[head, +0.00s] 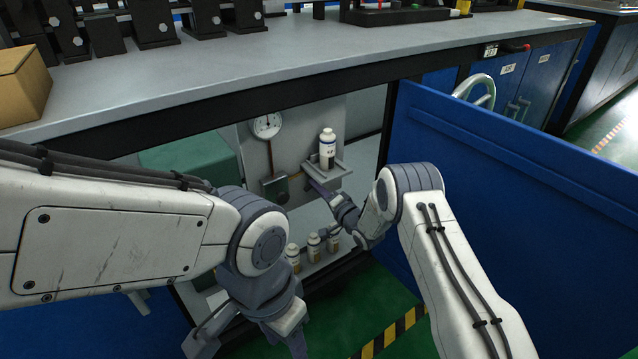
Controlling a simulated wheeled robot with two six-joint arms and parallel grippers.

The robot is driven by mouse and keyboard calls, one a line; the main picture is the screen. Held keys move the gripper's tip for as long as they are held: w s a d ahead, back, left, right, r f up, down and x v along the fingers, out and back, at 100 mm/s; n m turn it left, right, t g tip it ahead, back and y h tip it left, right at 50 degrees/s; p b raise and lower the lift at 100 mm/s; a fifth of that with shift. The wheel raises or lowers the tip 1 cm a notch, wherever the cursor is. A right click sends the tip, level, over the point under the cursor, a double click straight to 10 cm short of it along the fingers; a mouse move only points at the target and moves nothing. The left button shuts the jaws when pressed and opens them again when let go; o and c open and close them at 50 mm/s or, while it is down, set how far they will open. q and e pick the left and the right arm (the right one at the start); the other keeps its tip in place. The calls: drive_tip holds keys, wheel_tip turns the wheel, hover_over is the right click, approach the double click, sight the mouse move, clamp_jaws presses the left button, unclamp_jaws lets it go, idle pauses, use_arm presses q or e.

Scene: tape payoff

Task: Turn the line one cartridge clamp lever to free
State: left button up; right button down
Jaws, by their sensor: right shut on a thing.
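A white cartridge bottle (326,150) with a dark label stands upright on a small grey bracket (338,172) on the panel inside the open cabinet. My right gripper (318,187) is just below this bracket, its fingers pointing up and left. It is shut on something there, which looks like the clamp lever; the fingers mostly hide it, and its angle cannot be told.
A round gauge (267,125) and a dark box (276,189) are on the panel left of the bracket. Several bottles (313,248) stand low in the cabinet. The blue door (500,190) is open at the right. A worktop (250,70) overhangs the opening.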

drive_tip(key=shift+r+m+p, duration=0.35)
drive_tip(key=shift+m+p, duration=0.3)
drive_tip(key=shift+m, duration=0.5)
drive_tip(key=shift+r+m+p, duration=0.35)
drive_tip(key=shift+m+p, duration=0.25)
drive_tip(key=shift+m, duration=0.55)
drive_tip(key=shift+d, duration=0.1)
drive_tip(key=c, duration=0.8)
unclamp_jaws()
drive_tip(key=p+v, duration=0.4)
drive_tip(key=v, duration=0.6)
drive_tip(key=shift+s, duration=0.25)
